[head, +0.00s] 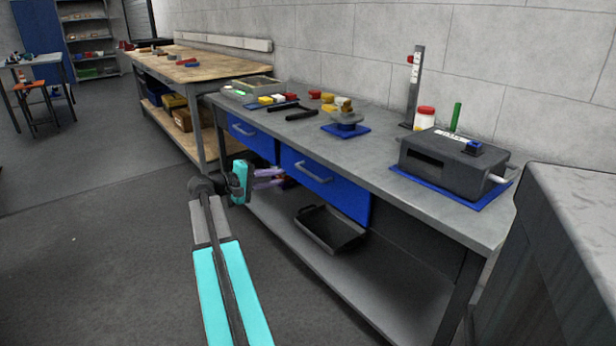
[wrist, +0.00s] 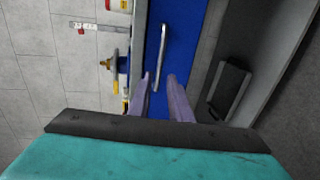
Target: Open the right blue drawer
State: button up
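The right blue drawer (head: 345,196) is in the bench front and looks shut, with a silver bar handle (head: 312,173) across its face. The left blue drawer (head: 250,140) beside it also looks shut. My gripper (head: 268,178) is in front of the bench, left of the right drawer's handle in the head view. In the wrist view a blue drawer front (wrist: 185,40) and its handle (wrist: 162,50) lie ahead. My purple fingertips (wrist: 159,77) are apart, with the handle's near end showing between them. I cannot tell the depth gap, and no contact is visible.
A black tray (head: 330,230) sits on the lower shelf (head: 380,290) beneath the right drawer. The bench top (head: 385,165) holds a dark box (head: 450,160) on a blue mat and several small parts. The floor (head: 110,250) left of my arm is clear.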

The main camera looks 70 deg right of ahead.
aim_at(307, 173)
jog(key=shift+d+f, duration=0.1)
jog(key=shift+d, duration=0.05)
jog(key=b+x, duration=0.2)
jog(key=x, duration=1.1)
jog(key=shift+s+d, duration=0.15)
jog(key=shift+d, duration=0.05)
